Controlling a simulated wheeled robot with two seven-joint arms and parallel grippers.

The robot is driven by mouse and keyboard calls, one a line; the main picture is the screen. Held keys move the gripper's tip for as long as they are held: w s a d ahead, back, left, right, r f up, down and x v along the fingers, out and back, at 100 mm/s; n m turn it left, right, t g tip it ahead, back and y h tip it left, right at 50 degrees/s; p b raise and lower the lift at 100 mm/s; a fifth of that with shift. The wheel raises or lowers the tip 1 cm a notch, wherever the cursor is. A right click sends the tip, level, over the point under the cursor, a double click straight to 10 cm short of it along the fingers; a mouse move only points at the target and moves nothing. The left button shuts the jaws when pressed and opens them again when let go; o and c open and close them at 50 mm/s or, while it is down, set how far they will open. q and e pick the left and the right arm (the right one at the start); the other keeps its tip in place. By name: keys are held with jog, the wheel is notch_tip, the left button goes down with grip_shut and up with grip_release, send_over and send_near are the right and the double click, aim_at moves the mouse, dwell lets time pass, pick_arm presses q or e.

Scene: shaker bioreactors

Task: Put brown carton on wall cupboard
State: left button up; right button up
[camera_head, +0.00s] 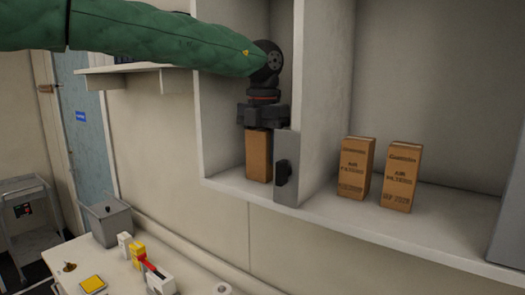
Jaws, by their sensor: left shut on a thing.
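The brown carton (258,156) is upright in the left compartment of the wall cupboard (228,187). Its base is at the cupboard's bottom shelf; I cannot tell whether it rests there or hangs just above. My left gripper (260,128) points down from above and is shut on the carton's top. My left arm reaches in from the left in a green sleeve. My right gripper is not in view.
Two brown air filter cartons (356,168) (401,177) stand in the right compartment. A grey panel with a black knob (286,169) is just right of the held carton. Below is a bench (125,270) with a grey bin (108,222) and small items.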

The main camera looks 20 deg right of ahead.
pick_arm(q)
jog(key=shift+f, duration=0.1)
jog(key=o, duration=1)
jog(key=shift+o, duration=0.2)
jog(key=shift+r, duration=0.35)
notch_tip(320, 180, up, 12)
jog(key=shift+f, duration=0.15)
